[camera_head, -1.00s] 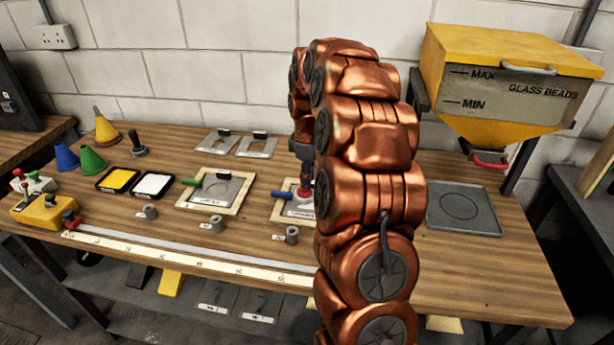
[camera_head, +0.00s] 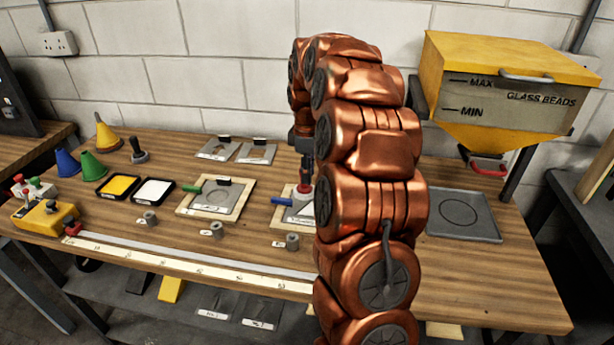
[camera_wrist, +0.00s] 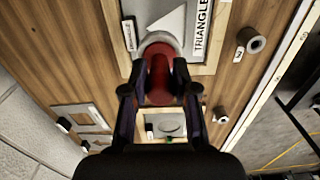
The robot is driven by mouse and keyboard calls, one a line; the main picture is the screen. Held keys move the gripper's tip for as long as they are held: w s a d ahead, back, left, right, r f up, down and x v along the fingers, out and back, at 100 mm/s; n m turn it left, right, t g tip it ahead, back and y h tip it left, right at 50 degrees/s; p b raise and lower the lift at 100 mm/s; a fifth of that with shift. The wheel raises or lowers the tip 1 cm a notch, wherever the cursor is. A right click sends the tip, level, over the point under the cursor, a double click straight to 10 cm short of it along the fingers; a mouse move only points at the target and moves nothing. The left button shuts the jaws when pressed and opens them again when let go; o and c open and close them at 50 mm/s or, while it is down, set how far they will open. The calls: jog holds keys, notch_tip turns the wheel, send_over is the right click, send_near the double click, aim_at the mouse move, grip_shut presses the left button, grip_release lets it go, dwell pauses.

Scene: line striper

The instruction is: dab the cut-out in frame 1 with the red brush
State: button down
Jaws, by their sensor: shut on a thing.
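My gripper (camera_wrist: 160,74) is shut on the red brush (camera_wrist: 159,86), which has a pale round rim at its far end. In the head view the brush (camera_head: 305,190) is partly hidden by my arm. It is over the wooden frame with the blue handle (camera_head: 281,201). In the wrist view a plate there reads TRIANGLE (camera_wrist: 202,27), beside a pale triangular cut-out (camera_wrist: 172,20); the brush covers part of it. Whether the brush touches the plate I cannot tell. Another wooden frame (camera_head: 240,207), with a green handle and a round cut-out, lies to the left. Frame numbers are unreadable.
Yellow (camera_head: 118,186) and white (camera_head: 153,190) trays and coloured cones (camera_head: 93,166) stand at left. Several grey pegs (camera_head: 292,241) line the front, behind a ruler strip (camera_head: 190,256). The glass bead hopper (camera_head: 500,85) overhangs a grey tray (camera_head: 464,214) at right.

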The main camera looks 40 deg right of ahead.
jog(key=shift+r, duration=0.35)
jog(key=shift+r, duration=0.1)
jog(key=shift+r+p, duration=0.6)
jog(key=shift+r, duration=1.75)
